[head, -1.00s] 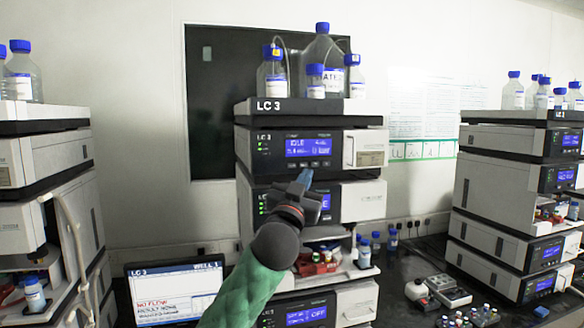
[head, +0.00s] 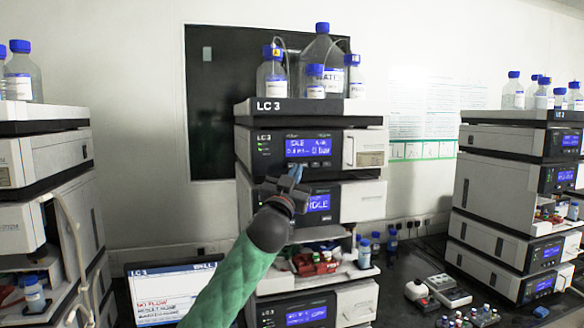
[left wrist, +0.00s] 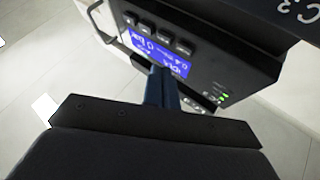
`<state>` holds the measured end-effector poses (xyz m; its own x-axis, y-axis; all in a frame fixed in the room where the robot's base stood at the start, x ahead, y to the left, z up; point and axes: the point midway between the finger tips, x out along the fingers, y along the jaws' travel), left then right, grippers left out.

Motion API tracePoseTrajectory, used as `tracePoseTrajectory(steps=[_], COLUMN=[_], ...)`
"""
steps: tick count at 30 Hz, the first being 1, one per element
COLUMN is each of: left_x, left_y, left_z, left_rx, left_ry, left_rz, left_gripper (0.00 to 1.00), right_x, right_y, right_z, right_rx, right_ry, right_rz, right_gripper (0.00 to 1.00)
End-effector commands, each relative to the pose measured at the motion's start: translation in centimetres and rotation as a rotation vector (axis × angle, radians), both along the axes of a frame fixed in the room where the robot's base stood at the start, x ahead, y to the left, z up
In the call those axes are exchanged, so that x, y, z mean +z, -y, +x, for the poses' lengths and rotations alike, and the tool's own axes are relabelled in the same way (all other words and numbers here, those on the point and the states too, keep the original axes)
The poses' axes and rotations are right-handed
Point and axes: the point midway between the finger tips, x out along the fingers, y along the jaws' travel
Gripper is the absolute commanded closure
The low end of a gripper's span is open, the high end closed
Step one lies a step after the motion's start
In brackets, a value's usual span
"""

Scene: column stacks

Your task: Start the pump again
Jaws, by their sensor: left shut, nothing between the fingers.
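The LC 3 stack stands in the middle of the head view. Its top module (head: 265,160), likely the pump, has a lit blue display (head: 312,146) that reads IDLE. The display also shows in the left wrist view (left wrist: 168,58), upside down, beside a row of small dark buttons (left wrist: 166,38). My left gripper (head: 296,172) is shut and empty, its blue fingertips in front of the lower part of this panel. In the left wrist view the fingers (left wrist: 162,88) overlap the display's edge; I cannot tell whether they touch. My right gripper is out of view.
A screen (head: 172,290) at lower left shows LC 3 and red NO FLOW text. Blue-capped bottles (head: 322,70) stand on top of the stack. A second module (head: 362,202) sits below, with an open shelf of vials under it. Similar stacks stand left and right (head: 500,190).

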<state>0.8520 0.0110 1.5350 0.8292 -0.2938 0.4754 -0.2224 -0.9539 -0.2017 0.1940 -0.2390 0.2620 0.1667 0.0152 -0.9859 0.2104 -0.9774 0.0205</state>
Motion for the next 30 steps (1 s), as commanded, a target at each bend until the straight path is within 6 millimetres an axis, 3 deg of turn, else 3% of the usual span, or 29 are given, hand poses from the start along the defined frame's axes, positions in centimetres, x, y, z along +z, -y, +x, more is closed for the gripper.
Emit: tracePoseTrajectory(steps=[9,30], left_x=[0.0,0.0], left_y=[-0.5,-0.6], left_z=[1.8,1.9], left_rx=[-0.002,-0.002], left_ry=[0.001,0.001], left_rz=[-0.001,-0.001], left_gripper=[1.00,1.00], right_x=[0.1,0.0], right_y=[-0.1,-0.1], right_z=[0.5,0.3], right_rx=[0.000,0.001], right_ry=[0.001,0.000], right_rz=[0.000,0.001], right_gripper=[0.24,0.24])
